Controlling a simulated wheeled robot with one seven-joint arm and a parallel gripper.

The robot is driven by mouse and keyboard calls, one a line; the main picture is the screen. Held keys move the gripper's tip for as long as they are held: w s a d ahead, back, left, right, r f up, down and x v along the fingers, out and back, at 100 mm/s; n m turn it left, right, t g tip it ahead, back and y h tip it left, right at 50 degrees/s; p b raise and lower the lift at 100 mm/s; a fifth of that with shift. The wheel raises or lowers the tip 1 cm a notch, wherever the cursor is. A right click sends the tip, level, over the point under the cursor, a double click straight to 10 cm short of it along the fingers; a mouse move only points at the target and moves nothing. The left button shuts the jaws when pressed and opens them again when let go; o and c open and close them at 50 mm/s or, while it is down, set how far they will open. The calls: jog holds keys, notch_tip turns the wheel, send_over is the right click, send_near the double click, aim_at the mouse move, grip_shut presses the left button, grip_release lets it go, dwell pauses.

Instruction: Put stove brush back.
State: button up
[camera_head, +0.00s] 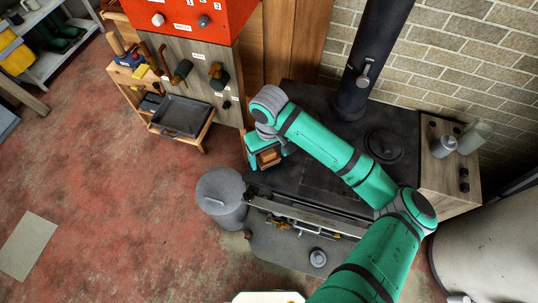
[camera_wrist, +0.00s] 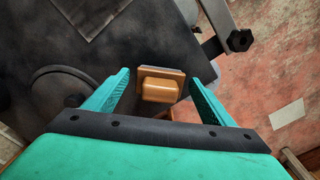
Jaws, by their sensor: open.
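A small orange-brown wooden block (camera_wrist: 160,88) with a flat plate edge shows between my fingers in the wrist view. It may be the stove brush, but I see no bristles. In the head view a brown wooden piece (camera_head: 270,158) shows below my gripper (camera_head: 264,152), at the left edge of the black stove (camera_head: 320,150). In the wrist view my gripper (camera_wrist: 158,80) is open, with one teal finger on each side of the block and visible gaps. The block's underside is hidden.
A wall board (camera_head: 195,55) holds hanging brushes (camera_head: 217,76) with a tray (camera_head: 181,115) below. A grey lidded bin (camera_head: 221,192) stands left of the stove front. A stovepipe (camera_head: 370,60) rises at the back. The red floor at left is mostly clear.

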aim_at(269, 154)
notch_tip(269, 154, up, 12)
jog(key=shift+r, duration=0.15)
dwell(0.4)
dwell(0.4)
